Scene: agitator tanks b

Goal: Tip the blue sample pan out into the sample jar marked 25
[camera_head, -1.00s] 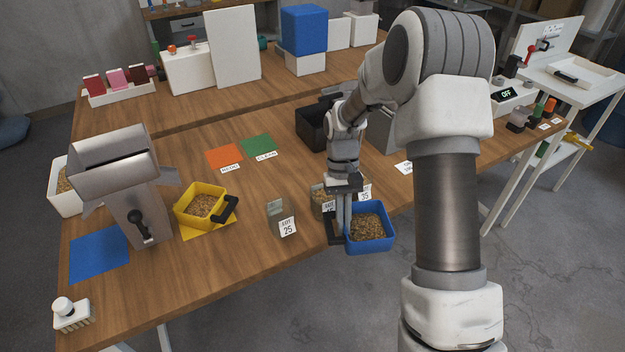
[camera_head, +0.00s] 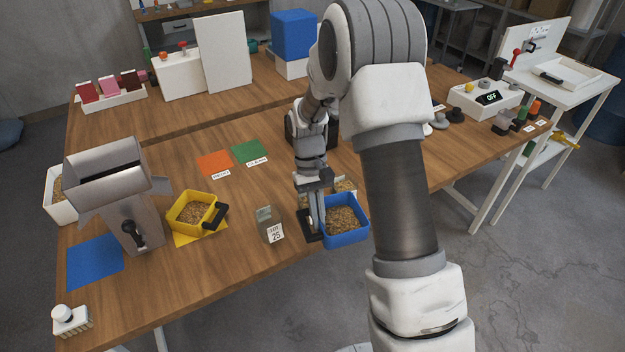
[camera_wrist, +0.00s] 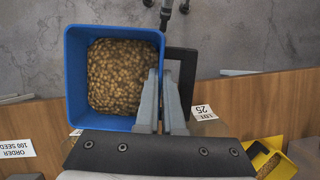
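The blue sample pan (camera_head: 345,238), full of grain, hangs level at the table's front edge. In the wrist view the blue pan (camera_wrist: 74,75) is at left, with its black handle frame beside it. My gripper (camera_head: 317,222) is shut on the pan's handle side; the exact grip is partly hidden. The gripper's fingers also show in the wrist view (camera_wrist: 162,105). The sample jar marked 25 (camera_head: 267,222) stands upright on the table, left of the pan and apart from it. Its label shows in the wrist view (camera_wrist: 203,113), right of the fingers.
Another sample jar (camera_head: 345,187) stands behind the pan, mostly hidden. A yellow pan with grain (camera_head: 192,220) sits left of jar 25, beside a grey metal device (camera_head: 112,195). Orange (camera_head: 213,163) and green (camera_head: 249,152) mats lie behind on clear table. The floor is open in front.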

